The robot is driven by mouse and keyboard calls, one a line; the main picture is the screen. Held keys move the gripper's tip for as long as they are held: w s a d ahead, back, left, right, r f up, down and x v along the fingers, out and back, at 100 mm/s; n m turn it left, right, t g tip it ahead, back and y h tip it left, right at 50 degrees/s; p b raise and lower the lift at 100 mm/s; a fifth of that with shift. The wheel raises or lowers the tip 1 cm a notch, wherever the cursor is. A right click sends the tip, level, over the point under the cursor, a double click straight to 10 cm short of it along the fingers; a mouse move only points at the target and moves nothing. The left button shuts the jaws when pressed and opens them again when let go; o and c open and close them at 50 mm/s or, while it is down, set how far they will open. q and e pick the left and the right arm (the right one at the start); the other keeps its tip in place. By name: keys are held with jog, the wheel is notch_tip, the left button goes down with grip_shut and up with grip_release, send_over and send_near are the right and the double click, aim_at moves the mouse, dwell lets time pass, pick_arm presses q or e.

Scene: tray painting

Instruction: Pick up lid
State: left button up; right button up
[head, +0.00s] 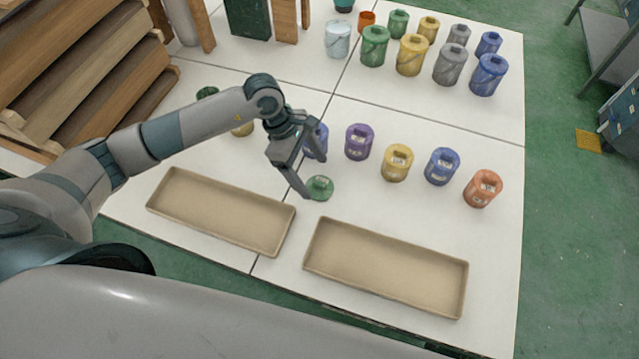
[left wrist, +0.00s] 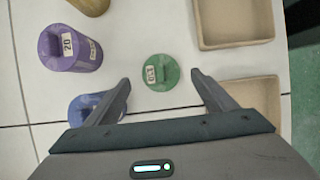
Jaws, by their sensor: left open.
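A round green lid (head: 319,187) with a raised grip and a white label lies on the white table, behind the gap between the two trays. My left gripper (head: 313,172) is open and hangs just above and beside the lid. In the left wrist view the lid (left wrist: 160,72) lies a little beyond the open fingertips (left wrist: 161,82), roughly centred between them, and nothing is held. My right gripper is in neither view.
Two empty tan trays (head: 171,204) (head: 311,262) lie along the near side. A purple can (head: 360,142) and other coloured cans stand in a row behind the lid; a blue can (head: 317,141) is close behind my gripper. More cans and wood boards stand farther back.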

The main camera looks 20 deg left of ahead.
aim_at(318, 182)
pick_arm(q)
jog(key=shift+p+x, duration=0.6)
jog(key=shift+x, duration=1.15)
jog(key=shift+c, duration=0.7)
jog(key=c, duration=1)
